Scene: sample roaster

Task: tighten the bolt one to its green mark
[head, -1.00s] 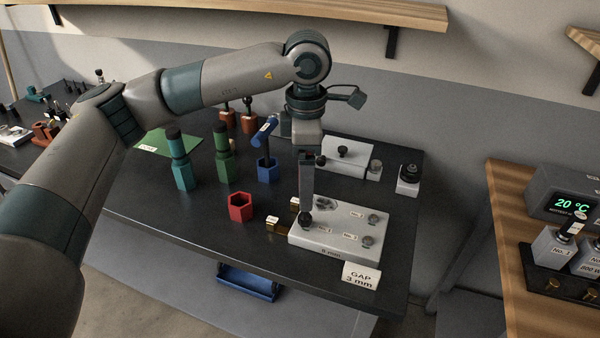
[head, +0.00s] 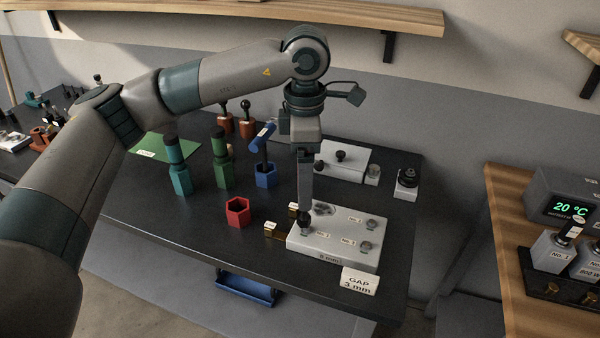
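A pale metal plate block (head: 338,262) lies on the dark table, with several bolts and small labels on its top. My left gripper (head: 305,208) points straight down over the block's left corner. Its fingers show edge-on as one narrow grey bar, ending at a dark bolt head (head: 304,223). I cannot tell whether they are closed around it. Other bolts sit at the far right (head: 372,223) and near right (head: 366,247) of the block. The small labels are too blurred to say surely which bolt is number one, and no green mark is discernible. My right gripper is not in view.
A "GAP 3 mm" card (head: 360,281) stands at the block's front. A red hex ring (head: 238,212), a teal tool (head: 179,170), a green tool (head: 222,165) and a blue tool (head: 265,165) stand to the left. A pale block (head: 341,160) lies behind.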

